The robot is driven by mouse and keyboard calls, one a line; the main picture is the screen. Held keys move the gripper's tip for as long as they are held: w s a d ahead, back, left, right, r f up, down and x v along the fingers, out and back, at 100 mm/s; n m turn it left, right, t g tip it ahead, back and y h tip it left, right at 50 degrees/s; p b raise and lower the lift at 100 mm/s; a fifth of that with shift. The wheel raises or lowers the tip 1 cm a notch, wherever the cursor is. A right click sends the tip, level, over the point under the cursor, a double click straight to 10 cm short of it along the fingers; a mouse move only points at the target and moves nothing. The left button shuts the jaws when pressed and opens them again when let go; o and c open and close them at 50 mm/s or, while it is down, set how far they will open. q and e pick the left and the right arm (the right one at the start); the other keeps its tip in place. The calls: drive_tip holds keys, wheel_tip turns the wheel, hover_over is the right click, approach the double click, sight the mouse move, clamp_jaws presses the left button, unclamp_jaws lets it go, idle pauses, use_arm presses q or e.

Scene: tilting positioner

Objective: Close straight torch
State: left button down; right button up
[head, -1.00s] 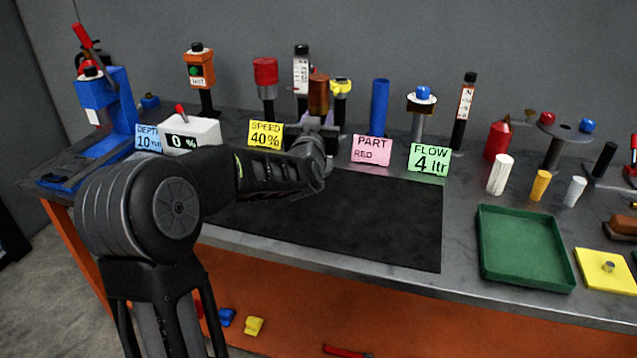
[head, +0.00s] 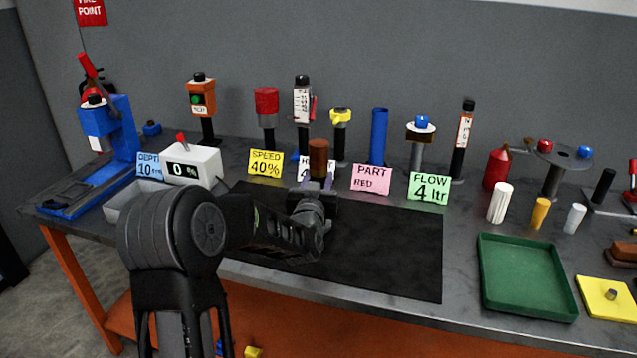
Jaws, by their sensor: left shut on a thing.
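My left gripper (head: 316,192) reaches in from the left over the black mat (head: 390,240). It is shut on an upright brown cylinder (head: 318,156), which sticks up above the fingers. The cylinder's lower end is hidden by the gripper. I cannot tell for sure whether this cylinder is the straight torch or part of it. My right gripper is not in view.
Behind stand a red-topped post (head: 266,105), a yellow-topped post (head: 340,125), a blue tube (head: 378,135) and several cards, including the pink PART RED card (head: 371,178). A green tray (head: 484,283) lies right. The mat's right part is clear.

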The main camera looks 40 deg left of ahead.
use_arm(q)
drive_tip(key=shift+f, duration=0.35)
drive_tip(key=shift+f, duration=0.15)
drive_tip(key=c, duration=0.9)
unclamp_jaws()
drive_tip(key=shift+c, duration=0.2)
drive_tip(key=shift+s, duration=0.1)
drive_tip(key=b+v, duration=0.2)
drive_tip(key=v, duration=1)
